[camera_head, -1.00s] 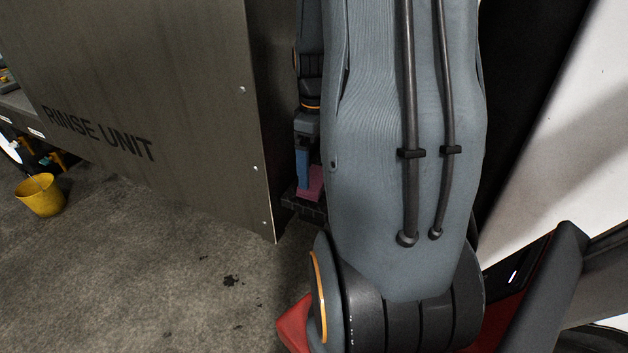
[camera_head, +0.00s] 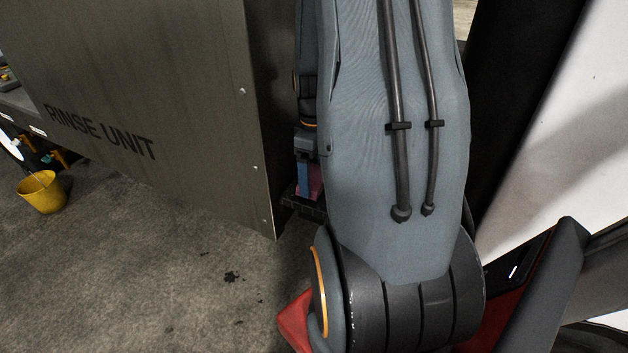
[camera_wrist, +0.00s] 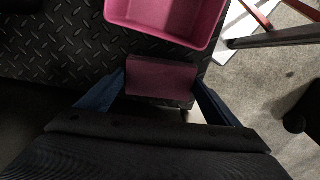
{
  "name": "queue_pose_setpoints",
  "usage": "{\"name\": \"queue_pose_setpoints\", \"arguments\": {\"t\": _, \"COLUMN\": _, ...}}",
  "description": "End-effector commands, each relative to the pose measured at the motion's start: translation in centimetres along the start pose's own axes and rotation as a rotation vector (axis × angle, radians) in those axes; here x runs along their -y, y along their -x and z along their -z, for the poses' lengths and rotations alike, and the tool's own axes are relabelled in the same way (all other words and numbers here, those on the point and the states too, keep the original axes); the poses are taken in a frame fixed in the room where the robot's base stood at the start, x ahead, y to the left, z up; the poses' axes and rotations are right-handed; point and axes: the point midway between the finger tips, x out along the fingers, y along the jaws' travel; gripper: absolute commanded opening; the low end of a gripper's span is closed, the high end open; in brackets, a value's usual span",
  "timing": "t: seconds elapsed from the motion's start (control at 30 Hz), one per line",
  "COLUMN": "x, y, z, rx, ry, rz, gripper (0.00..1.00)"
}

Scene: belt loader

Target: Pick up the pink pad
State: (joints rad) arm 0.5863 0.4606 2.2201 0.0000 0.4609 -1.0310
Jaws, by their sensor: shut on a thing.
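The pink pad (camera_wrist: 160,78) is a dull dark-pink block between the two blue fingers of my gripper (camera_wrist: 161,88) in the wrist view. The fingers touch its left and right sides, and my gripper is shut on it. A dark surface shows just below the pad; I cannot tell whether the pad still rests on it. In the head view a blue finger of my gripper (camera_head: 303,178) shows beside a pink patch (camera_head: 315,181). My arm hides the rest, so I cannot tell whether that patch is the pad or the bin.
An open pink bin (camera_wrist: 206,43) stands just beyond the pad on a dark diamond-plate surface (camera_wrist: 50,45). In the head view the grey rinse unit (camera_head: 190,110) stands close left of my arm. A yellow bucket (camera_head: 41,192) stands on the open concrete floor at left.

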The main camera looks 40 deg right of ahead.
Motion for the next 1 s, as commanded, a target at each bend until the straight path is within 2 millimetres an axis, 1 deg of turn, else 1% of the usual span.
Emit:
{"name": "queue_pose_setpoints", "arguments": {"t": 0.2, "x": 0.0, "y": 0.2, "z": 0.0, "rx": -0.001, "ry": 0.000, "rz": -0.001, "gripper": 0.63}}
{"name": "queue_pose_setpoints", "arguments": {"t": 0.37, "x": -0.1, "y": 1.1, "z": 0.1, "rx": -0.001, "ry": 0.000, "rz": -0.002, "gripper": 0.63}}
{"name": "queue_pose_setpoints", "arguments": {"t": 0.47, "x": -0.1, "y": 2.2, "z": 0.1, "rx": -0.002, "ry": 0.000, "rz": -0.003, "gripper": 0.63}}
{"name": "queue_pose_setpoints", "arguments": {"t": 0.8, "x": -0.1, "y": 7.8, "z": 0.1, "rx": -0.002, "ry": 0.000, "rz": -0.004, "gripper": 0.63}}
{"name": "queue_pose_setpoints", "arguments": {"t": 0.9, "x": -0.1, "y": 9.0, "z": 0.1, "rx": -0.002, "ry": 0.000, "rz": -0.003, "gripper": 0.63}}
{"name": "queue_pose_setpoints", "arguments": {"t": 1.0, "x": -0.1, "y": 9.7, "z": 0.0, "rx": 0.000, "ry": 0.000, "rz": -0.001, "gripper": 0.63}}
